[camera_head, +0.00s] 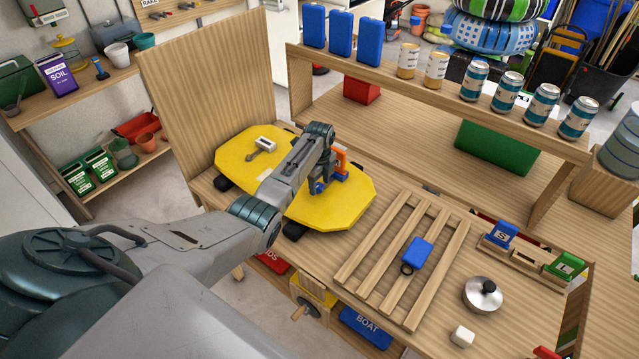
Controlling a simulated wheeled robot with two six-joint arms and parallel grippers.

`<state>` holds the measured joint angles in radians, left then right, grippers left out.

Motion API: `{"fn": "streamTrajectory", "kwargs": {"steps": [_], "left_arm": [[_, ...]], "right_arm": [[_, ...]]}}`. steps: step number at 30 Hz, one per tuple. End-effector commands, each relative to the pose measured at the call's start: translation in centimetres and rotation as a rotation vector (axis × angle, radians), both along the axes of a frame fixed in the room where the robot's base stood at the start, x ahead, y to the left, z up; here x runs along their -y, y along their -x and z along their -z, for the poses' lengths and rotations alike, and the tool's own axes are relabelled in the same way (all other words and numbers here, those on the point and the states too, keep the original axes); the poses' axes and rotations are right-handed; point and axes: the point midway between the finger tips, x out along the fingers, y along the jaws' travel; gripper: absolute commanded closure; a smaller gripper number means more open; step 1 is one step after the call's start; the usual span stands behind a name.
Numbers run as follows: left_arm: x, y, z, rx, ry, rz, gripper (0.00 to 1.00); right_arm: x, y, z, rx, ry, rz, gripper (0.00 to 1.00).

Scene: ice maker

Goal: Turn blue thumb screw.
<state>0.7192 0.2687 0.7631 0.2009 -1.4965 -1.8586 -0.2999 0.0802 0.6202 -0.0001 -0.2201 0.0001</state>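A yellow eight-sided board (235,165) with dark feet lies on the wooden bench. An orange bracket-like part (341,158) stands near its right side, with small blue pieces beside it. One blue piece (342,171), which may be the thumb screw, shows against the orange part. My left arm reaches in from the left across the board, and my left gripper (325,180) points down right at the orange part and blue pieces. The fingers are small and partly hidden by the arm, so I cannot tell whether they grip anything. My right gripper is out of view.
A small grey metal fitting (262,147) sits on the board's left. A raised shelf (440,92) with cans stands behind.

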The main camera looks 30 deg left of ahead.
Motion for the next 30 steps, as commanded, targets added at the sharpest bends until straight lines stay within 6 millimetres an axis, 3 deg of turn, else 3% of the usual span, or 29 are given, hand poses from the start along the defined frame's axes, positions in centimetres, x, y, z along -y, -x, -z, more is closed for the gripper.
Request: {"fn": "streamTrajectory", "kwargs": {"steps": [11,24,30], "left_arm": [[0.0,0.1,-0.6,-0.002,0.001,-0.001,0.48],[0.0,0.0,-8.3,0.002,-0.001,0.000,0.48],[0.0,0.1,-10.3,-0.001,0.000,-0.001,0.48]], "right_arm": [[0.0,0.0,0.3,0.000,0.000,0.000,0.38],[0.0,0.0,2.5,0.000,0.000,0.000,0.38],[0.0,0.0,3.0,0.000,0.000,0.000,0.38]]}}
